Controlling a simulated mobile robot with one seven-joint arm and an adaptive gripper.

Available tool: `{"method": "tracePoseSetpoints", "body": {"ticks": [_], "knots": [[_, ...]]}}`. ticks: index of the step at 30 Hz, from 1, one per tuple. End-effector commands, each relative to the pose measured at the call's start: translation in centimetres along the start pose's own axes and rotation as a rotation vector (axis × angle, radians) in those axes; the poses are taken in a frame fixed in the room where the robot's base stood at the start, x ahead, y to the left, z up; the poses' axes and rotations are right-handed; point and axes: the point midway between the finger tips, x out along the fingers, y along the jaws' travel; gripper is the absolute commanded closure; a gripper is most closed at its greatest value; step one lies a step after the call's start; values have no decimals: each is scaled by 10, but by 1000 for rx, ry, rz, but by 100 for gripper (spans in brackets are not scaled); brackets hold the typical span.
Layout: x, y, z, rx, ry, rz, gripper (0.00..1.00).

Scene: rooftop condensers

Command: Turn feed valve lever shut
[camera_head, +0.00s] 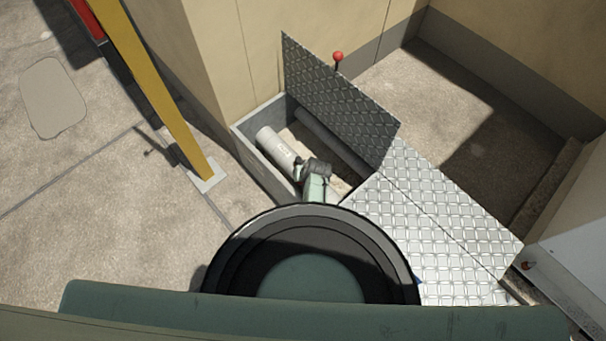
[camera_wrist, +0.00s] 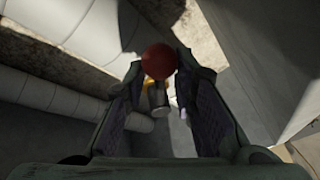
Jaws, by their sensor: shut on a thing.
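In the wrist view a red ball knob (camera_wrist: 160,61) sits between the fingertips of my gripper (camera_wrist: 160,68), one finger on each side. A short grey metal stem (camera_wrist: 159,97) shows beneath the knob, with a bit of yellow beside it. I take the knob to be the end of the valve lever; the rest of the lever is not clear. In the head view my gripper (camera_head: 317,168) reaches down into an open floor pit (camera_head: 266,181), beside a pale labelled pipe (camera_head: 277,149). The lever is hidden there.
A raised tread-plate hatch lid (camera_head: 335,105) with a red knob (camera_head: 338,56) stands along the pit's far right side. Flat tread plates (camera_head: 440,225) lie to the right. A yellow post (camera_head: 160,90) stands left; a wall (camera_head: 205,50) rises behind.

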Motion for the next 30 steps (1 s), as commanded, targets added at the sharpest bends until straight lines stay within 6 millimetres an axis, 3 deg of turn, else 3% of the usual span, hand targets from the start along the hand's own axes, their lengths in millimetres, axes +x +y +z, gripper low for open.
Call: {"method": "tracePoseSetpoints", "body": {"ticks": [13,14,15,22,30], "knots": [[1,-1,1,9,-1,3,100],[1,-1,1,9,-1,3,74],[1,-1,1,8,-1,3,71],[0,-1,1,8,0,3,56],[0,-1,0,8,1,3,56]]}}
